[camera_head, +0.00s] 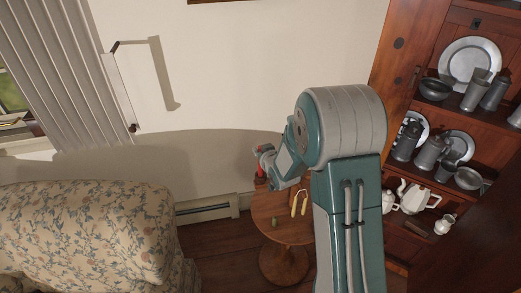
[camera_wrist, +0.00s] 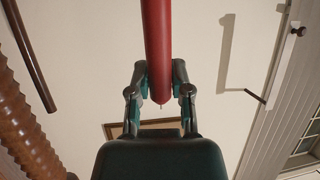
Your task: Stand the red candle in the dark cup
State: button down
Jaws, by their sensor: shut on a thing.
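The red candle (camera_wrist: 157,45) is long and slim, and my gripper (camera_wrist: 160,88) is shut on it near its wick end in the wrist view. Its other end runs out of the top of that view. In the head view the candle (camera_head: 259,172) shows as a small red piece at my gripper (camera_head: 267,157), over the far left edge of the round wooden table. A small dark shape (camera_head: 260,182) under the candle may be the dark cup. I cannot tell whether the candle's lower end is inside it.
The round wooden table (camera_head: 268,209) bears two pale yellow sticks (camera_head: 299,203) and a small green object (camera_head: 274,222). A floral sofa (camera_head: 90,235) stands left. A wooden cabinet (camera_head: 393,60) with pewter ware stands right. A baseboard heater (camera_head: 207,208) runs behind.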

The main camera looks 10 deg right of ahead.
jog(key=shift+f, duration=0.35)
dwell(0.5)
jog(key=shift+c, duration=2.4)
grip_release()
jog(key=v, duration=1.2)
